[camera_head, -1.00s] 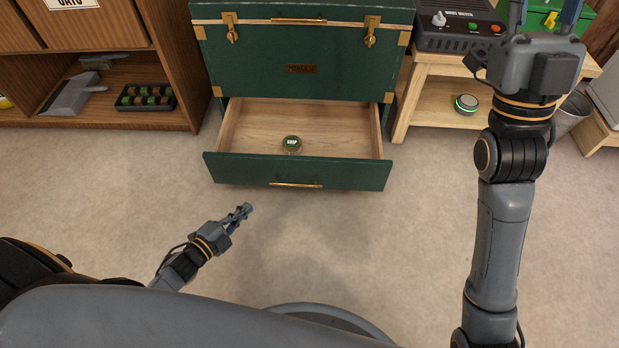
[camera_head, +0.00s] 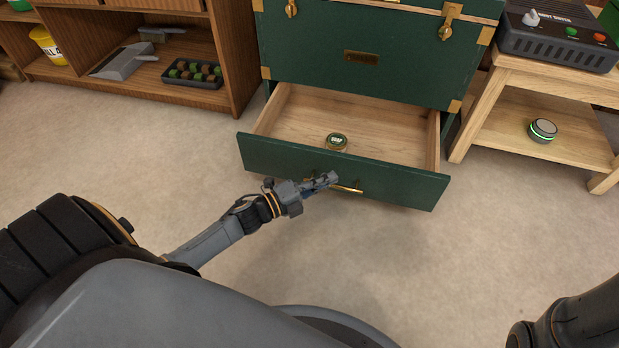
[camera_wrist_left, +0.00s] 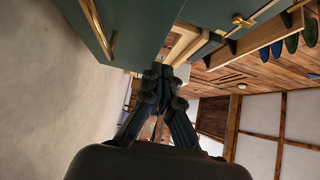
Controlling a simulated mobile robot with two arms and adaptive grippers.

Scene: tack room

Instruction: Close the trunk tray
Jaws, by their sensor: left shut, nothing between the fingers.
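The trunk tray (camera_head: 400,186) is a wooden drawer with a green front and a brass handle (camera_head: 346,188). It stands pulled out from the green trunk (camera_head: 400,62). A small round tin (camera_head: 337,142) lies inside it, near the front. My left gripper (camera_head: 331,179) is shut and empty, over the tray's front panel near the handle in the head view. I cannot tell whether it touches. In the left wrist view the shut fingers (camera_wrist_left: 160,75) point along the green front, whose brass handle (camera_wrist_left: 95,25) shows at the upper left. My right gripper is out of view.
A wooden side table (camera_head: 500,88) stands right of the trunk with a black boot dryer (camera_head: 560,35) on top and a round device (camera_head: 542,130) below. A wooden shelf (camera_head: 235,60) with a dustpan (camera_head: 122,62) stands left. The floor before the tray is clear.

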